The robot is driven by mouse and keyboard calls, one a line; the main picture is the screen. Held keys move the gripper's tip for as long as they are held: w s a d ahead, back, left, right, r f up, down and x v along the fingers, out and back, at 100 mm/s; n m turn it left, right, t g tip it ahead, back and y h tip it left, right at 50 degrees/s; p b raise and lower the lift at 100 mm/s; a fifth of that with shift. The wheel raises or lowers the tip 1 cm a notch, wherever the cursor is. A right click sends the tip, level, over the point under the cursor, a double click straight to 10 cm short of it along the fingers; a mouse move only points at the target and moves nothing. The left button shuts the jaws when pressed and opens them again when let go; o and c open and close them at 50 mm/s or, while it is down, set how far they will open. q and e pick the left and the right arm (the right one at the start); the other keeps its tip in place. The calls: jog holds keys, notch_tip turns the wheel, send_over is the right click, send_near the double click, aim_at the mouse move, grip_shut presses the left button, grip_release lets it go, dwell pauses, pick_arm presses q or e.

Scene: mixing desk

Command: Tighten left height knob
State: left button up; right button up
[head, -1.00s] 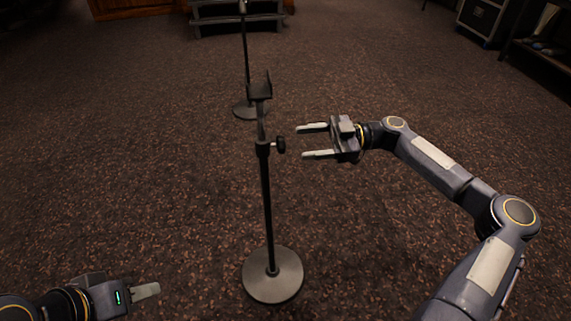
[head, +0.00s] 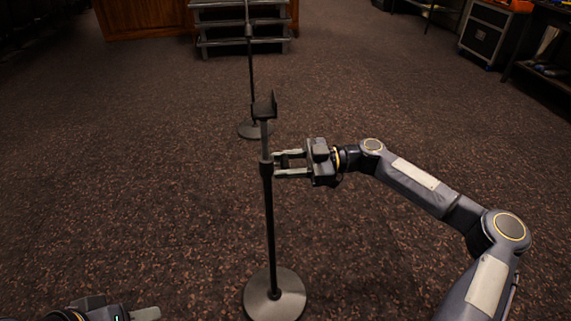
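A slim black stand rises in the middle of the head view, with a round base (head: 274,296) and a bracket (head: 264,107) on top. Its dark height knob (head: 284,162) sticks out to the right of the collar, partly hidden by my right gripper. My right gripper (head: 284,164) reaches in from the right, with one finger above the knob and one below. My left gripper (head: 146,314) is cut off at the bottom left, with one finger showing, away from the stand.
A second stand (head: 251,75) stands behind the first, in front of grey steps (head: 240,28). A black case (head: 491,36) and a shelf are at the back right. The carpet around the near stand is clear.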

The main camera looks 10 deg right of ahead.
jog(key=c, duration=0.4)
jog(key=m, duration=0.2)
jog(key=shift+r+m+p, duration=0.1)
jog(key=shift+m+p, duration=0.2)
jog(key=shift+p, duration=0.1)
jog(key=shift+m, duration=0.8)
jog(key=o, duration=1)
jog(key=shift+d+p, duration=0.85)
jog(key=shift+d, duration=3.05)
